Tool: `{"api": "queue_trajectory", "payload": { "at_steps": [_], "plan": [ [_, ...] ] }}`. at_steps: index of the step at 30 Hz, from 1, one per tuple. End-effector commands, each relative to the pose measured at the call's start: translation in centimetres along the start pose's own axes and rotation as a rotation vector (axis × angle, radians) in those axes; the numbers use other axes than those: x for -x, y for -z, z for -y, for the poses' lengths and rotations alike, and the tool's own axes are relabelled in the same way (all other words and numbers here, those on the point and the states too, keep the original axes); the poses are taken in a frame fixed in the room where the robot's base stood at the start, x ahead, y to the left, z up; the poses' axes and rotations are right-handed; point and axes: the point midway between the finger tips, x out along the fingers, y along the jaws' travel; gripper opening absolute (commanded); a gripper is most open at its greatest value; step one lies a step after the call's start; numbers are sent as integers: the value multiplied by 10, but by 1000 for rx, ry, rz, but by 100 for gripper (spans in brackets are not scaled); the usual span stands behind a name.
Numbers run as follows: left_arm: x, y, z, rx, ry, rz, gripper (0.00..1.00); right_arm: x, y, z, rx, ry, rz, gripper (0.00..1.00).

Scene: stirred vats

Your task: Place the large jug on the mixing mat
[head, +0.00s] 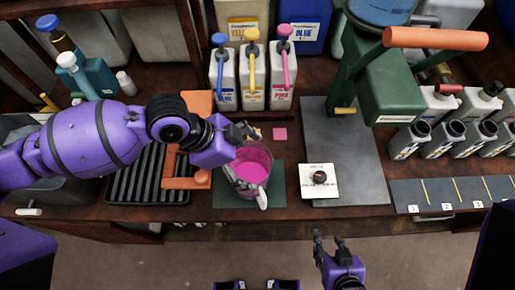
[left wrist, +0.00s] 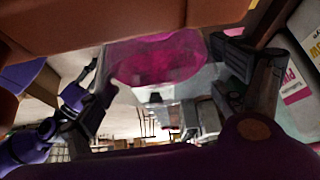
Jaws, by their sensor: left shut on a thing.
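The large jug (head: 251,164) is clear and holds bright pink liquid. My left gripper (head: 243,150) is shut on it, and the jug's lower part is partly hidden from above. The jug is over the dark green mat (head: 222,198) at the front of the bench; I cannot tell whether its base touches the mat. In the left wrist view the jug (left wrist: 160,62) fills the middle, close to the fingers. My right gripper (head: 329,243) is empty, in front of the bench over the floor, with its fingers apart.
Pump bottles (head: 252,75) stand behind the jug. An orange frame (head: 187,183) and black ribbed rack (head: 140,175) are at its left.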

Motion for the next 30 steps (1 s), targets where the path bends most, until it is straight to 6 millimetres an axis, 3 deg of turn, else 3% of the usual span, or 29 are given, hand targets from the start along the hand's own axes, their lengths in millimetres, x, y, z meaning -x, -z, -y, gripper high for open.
{"api": "queue_trajectory", "payload": {
  "at_steps": [11,12,14,25,30],
  "plan": [
    [-1,0,0,-1,2,-2,30,1,8,0,3,1,-13,40],
    [-1,-1,0,-1,2,-1,93,1,8,0,3,2,-13,40],
    [-1,-1,0,-1,1,0,100,1,8,0,4,2,-12,40],
    [0,0,0,-1,1,0,100,0,0,-1,8,2,3,40],
    [15,0,1,-1,4,2,100,1,1,-1,7,2,1,40]
  ]
}}
